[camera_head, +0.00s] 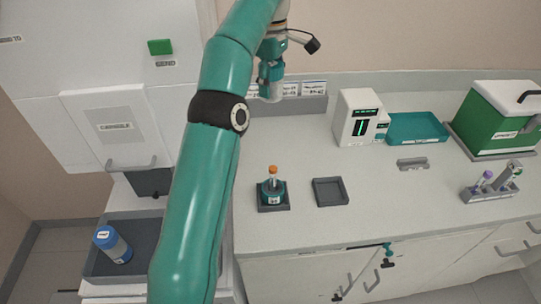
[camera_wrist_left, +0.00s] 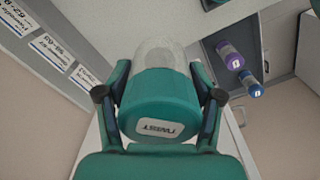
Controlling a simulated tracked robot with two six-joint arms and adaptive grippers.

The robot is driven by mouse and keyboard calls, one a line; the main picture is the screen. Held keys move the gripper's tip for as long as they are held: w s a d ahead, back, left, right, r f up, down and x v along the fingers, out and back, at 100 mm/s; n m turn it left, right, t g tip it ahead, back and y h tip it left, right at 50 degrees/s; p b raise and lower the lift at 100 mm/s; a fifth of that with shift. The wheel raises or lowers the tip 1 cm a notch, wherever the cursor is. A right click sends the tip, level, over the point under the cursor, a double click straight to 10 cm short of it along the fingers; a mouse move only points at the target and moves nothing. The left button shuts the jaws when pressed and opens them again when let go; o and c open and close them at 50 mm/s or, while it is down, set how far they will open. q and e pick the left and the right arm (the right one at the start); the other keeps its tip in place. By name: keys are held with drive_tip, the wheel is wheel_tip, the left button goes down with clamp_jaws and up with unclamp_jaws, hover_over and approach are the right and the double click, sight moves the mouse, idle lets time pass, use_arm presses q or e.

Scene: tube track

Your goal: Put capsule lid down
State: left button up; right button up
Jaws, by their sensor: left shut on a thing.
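The capsule lid shows in the wrist view as a teal ring marked TWIST (camera_wrist_left: 158,105) with a clear greyish dome (camera_wrist_left: 160,55). My left gripper (camera_wrist_left: 158,88) is shut on its sides. In the head view my left gripper (camera_head: 271,62) holds the lid (camera_head: 270,82) raised at the top, in front of the back wall. The teal capsule base (camera_head: 272,196) stands upright on a dark square pad, with an orange-capped tube (camera_head: 272,174) in it. An empty dark square tray (camera_head: 330,191) lies to its right. My right gripper is not in view.
On the counter are a white device (camera_head: 357,117), a teal tray (camera_head: 416,128), a green box (camera_head: 500,115) and a tube rack (camera_head: 490,190). The front middle of the counter is clear.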

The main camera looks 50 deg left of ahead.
sight(272, 91)
use_arm(q)
drive_tip(key=shift+w+a+f, duration=0.25)
drive_tip(key=shift+w+f, duration=0.05)
drive_tip(key=shift+f, duration=0.2)
drive_tip(key=shift+w+a+f, duration=0.25)
drive_tip(key=shift+w+f, duration=0.05)
drive_tip(key=shift+f, duration=0.2)
drive_tip(key=shift+a+f, duration=0.1)
drive_tip(key=shift+f, duration=0.7)
wheel_tip(272, 91, down, 15)
drive_tip(key=b, duration=0.3)
drive_tip(key=shift+a+f+b, duration=0.1)
drive_tip(key=shift+b, duration=0.25)
drive_tip(key=shift+f, duration=2.4)
drive_tip(key=o, duration=1.3)
